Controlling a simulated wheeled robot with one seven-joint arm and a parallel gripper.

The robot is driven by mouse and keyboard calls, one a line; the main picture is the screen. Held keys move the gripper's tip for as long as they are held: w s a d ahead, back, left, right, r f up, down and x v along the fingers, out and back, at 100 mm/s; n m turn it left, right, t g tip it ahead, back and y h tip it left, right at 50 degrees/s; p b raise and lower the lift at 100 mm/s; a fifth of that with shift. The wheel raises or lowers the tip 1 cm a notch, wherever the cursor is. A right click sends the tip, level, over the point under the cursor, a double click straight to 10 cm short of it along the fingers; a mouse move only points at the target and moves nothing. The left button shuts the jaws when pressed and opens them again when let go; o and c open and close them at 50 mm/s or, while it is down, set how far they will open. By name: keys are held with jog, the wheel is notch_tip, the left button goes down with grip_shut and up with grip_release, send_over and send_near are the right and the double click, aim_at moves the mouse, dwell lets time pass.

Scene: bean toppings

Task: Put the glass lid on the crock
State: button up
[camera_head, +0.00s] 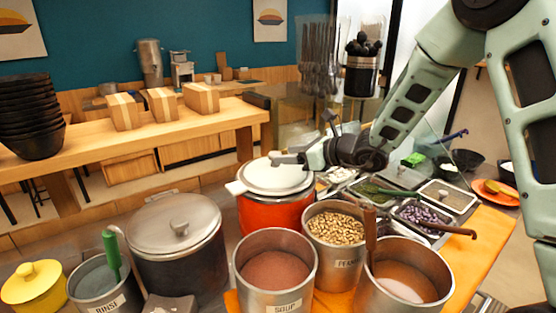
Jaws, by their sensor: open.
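A pale, round lid (270,180) lies over the top of an orange-red pot (268,217), which looks like the crock. The lid looks about level; I cannot tell whether it is seated all the way round. My gripper (284,158) is open at the top of this lid, around or just beside where its knob would be. The knob is hidden or too small to make out. A dark pot (180,262) to the left carries a grey, see-through-looking lid (172,224) with a knob, apart from my gripper.
Steel pots labelled soup (274,290) and with beans (335,255) stand close in front. A third steel pot (405,297) holds a ladle. A yellow lidded pot (34,290) and rinse pot (98,292) are at left. Topping trays (420,235) lie right.

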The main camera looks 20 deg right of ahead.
jog(key=b+v, duration=0.1)
jog(key=v, duration=0.6)
jog(key=s+a+f+n+g, duration=0.3)
jog(key=s+a+n+g, duration=0.8)
jog(key=s+a+n, duration=0.75)
jog(key=s+d+f+n+h, duration=0.2)
jog(key=s+n+h, duration=0.2)
jog(key=s+n, duration=0.3)
jog(key=s+d+f+n+h, duration=0.1)
jog(key=s+n+h, duration=0.3)
jog(key=s+n, duration=0.4)
jog(key=shift+d+f+n+h, duration=0.4)
jog(key=shift+d+n, duration=0.45)
jog(key=shift+n, duration=0.3)
jog(key=shift+s, duration=0.1)
